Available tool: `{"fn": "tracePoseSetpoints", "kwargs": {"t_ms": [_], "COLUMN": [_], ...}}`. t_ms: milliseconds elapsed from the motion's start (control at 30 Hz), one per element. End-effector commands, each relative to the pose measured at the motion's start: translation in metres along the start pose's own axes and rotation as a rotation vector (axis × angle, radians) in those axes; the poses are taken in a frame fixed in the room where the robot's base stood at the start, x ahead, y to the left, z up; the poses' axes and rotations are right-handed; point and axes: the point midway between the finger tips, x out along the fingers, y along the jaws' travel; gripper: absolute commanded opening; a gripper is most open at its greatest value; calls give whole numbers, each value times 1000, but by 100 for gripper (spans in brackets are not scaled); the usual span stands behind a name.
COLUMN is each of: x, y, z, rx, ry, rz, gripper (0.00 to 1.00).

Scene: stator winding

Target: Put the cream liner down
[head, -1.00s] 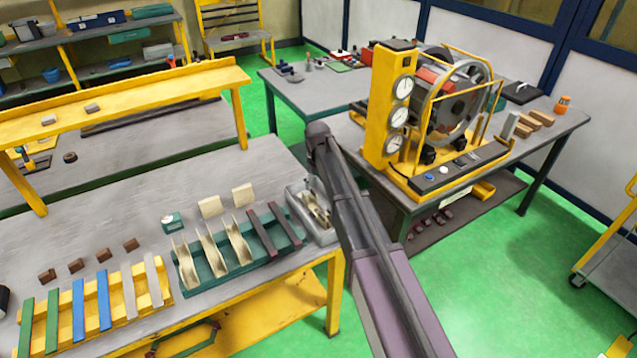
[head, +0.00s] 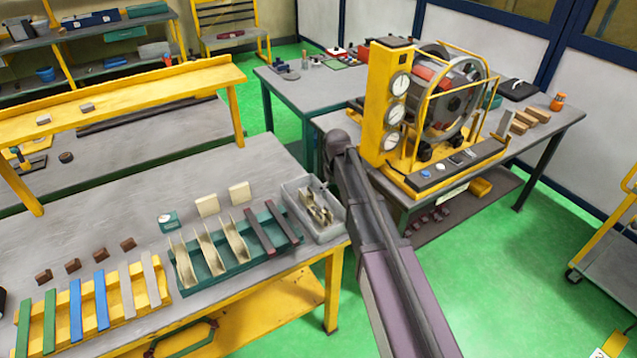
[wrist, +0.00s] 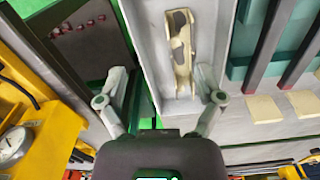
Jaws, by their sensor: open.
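A cream liner (wrist: 189,52) lies in a grey tray (wrist: 155,72) in the wrist view, with dark patches along it. The head view also shows the liner (head: 318,208) in the tray (head: 328,237) at the right end of the bench. My gripper (wrist: 162,98) is open, its two fingers spread apart, with nothing between the tips. The fingers appear on either side of the tray's near part, with the liner beyond them. Their height above the tray is hard to tell. In the head view my arm leaves the gripper hard to make out.
A green rack (head: 215,290) left of the tray holds several cream liners and dark red bars. Two cream blocks (head: 239,193) lie behind it. A yellow rack (head: 128,308) holds coloured strips. The yellow machine (head: 385,105) stands right of my arm.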

Motion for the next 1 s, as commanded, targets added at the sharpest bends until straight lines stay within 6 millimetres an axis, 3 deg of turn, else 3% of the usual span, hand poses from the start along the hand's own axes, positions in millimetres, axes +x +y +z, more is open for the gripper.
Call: {"fn": "tracePoseSetpoints", "kwargs": {"t_ms": [33,300,500,700,1000], "x": [0,0,0,0,0], "y": [8,42,52,55,56], "z": [33,164,236,263,263], "rx": [40,267,402,461,466], "ry": [0,-1,-1,-1,-1], "rz": [0,0,0,0,0], "gripper": [86,86,86,86,86]}}
